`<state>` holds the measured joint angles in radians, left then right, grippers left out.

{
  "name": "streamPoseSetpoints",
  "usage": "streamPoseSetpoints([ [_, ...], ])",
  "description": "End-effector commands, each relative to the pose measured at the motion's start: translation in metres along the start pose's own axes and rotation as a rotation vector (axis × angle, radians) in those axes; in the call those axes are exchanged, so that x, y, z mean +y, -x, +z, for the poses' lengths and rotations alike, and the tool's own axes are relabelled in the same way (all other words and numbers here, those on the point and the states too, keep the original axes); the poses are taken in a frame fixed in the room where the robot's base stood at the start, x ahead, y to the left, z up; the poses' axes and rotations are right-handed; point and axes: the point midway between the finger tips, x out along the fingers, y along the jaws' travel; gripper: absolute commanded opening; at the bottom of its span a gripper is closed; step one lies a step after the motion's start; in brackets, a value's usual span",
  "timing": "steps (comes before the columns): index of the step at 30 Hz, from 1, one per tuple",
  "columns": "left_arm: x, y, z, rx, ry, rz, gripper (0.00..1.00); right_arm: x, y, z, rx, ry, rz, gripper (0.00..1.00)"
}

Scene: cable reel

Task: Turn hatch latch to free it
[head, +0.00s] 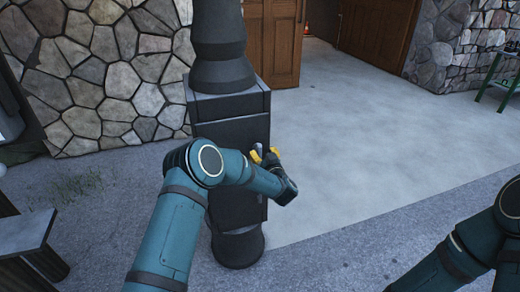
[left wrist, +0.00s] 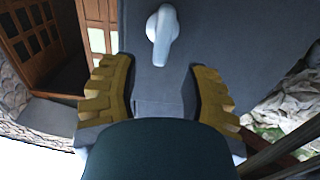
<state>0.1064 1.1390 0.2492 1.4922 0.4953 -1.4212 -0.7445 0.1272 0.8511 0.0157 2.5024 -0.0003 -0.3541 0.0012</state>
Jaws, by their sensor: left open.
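The hatch latch (left wrist: 163,33) is a pale grey turning handle with a round hub and a short arm. It is on the flat dark grey hatch face (left wrist: 220,35). My left gripper (left wrist: 161,68) is open, with its yellow ribbed fingers wide apart. The latch appears ahead of the gap between them, and no finger touches it in this view. In the head view, the left gripper (head: 265,154) is at the right side of the dark box-shaped column (head: 228,108). There the latch is small and mostly hidden by the gripper. My right gripper is out of frame.
A stone wall (head: 90,75) stands behind at left, and wooden doors (head: 283,40) stand behind the column. A dark bench (head: 25,235) is at lower left. A green metal stand (head: 497,75) is at far right. The concrete floor (head: 370,140) right of the column is clear.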

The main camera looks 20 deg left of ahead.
Motion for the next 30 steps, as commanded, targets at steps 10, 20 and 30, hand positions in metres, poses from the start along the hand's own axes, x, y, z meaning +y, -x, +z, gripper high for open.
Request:
streamPoseSetpoints([
  [10,0.0,-0.04,0.0,0.001,0.0,0.0,0.46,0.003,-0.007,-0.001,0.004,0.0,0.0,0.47],
  [20,0.0,-0.043,0.0,0.0,0.0,0.001,0.46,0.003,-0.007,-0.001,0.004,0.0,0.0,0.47],
  [30,0.0,-0.043,0.0,0.0,-0.001,0.001,0.0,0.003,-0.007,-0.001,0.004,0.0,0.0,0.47],
])
